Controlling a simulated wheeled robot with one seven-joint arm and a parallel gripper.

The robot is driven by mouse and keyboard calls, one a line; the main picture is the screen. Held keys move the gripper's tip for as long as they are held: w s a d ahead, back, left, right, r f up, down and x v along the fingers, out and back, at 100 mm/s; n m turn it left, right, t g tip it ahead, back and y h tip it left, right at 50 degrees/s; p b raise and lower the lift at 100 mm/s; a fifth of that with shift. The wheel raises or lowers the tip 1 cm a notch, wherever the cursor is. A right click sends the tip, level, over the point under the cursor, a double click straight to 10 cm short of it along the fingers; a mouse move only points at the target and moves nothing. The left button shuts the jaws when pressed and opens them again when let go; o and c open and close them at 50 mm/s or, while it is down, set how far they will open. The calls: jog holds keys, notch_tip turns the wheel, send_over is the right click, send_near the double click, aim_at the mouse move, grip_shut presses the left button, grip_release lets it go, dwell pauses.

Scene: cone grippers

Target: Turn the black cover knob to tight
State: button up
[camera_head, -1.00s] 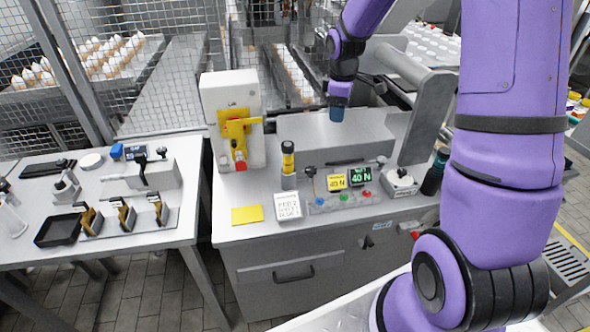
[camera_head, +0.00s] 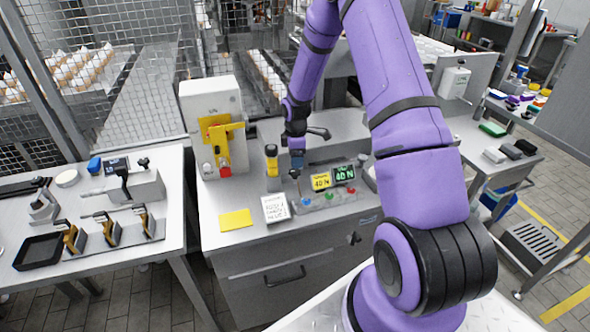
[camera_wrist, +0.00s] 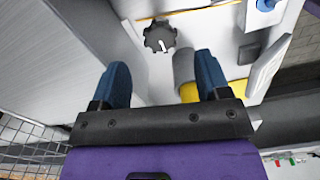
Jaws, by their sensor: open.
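The black cover knob (camera_wrist: 160,37) shows in the wrist view as a round, lobed knob with a white pointer mark, on a pale surface. My gripper (camera_wrist: 162,63) is open there, its two blue fingers spread apart with nothing between them. The knob lies beyond the fingertips, roughly in line with the gap, and apart from them. In the head view my gripper (camera_head: 296,160) is low over the bench, right of the yellow-and-black cylinder (camera_head: 272,165). I cannot make out the knob in the head view.
A white box with a yellow bracket (camera_head: 215,130) stands left of my gripper.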

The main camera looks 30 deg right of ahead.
aim_at(296, 171)
notch_tip(296, 171, down, 6)
jog(key=shift+d+r, duration=0.1)
jog(key=shift+r, duration=0.05)
dwell(0.3)
jog(key=c, duration=0.9)
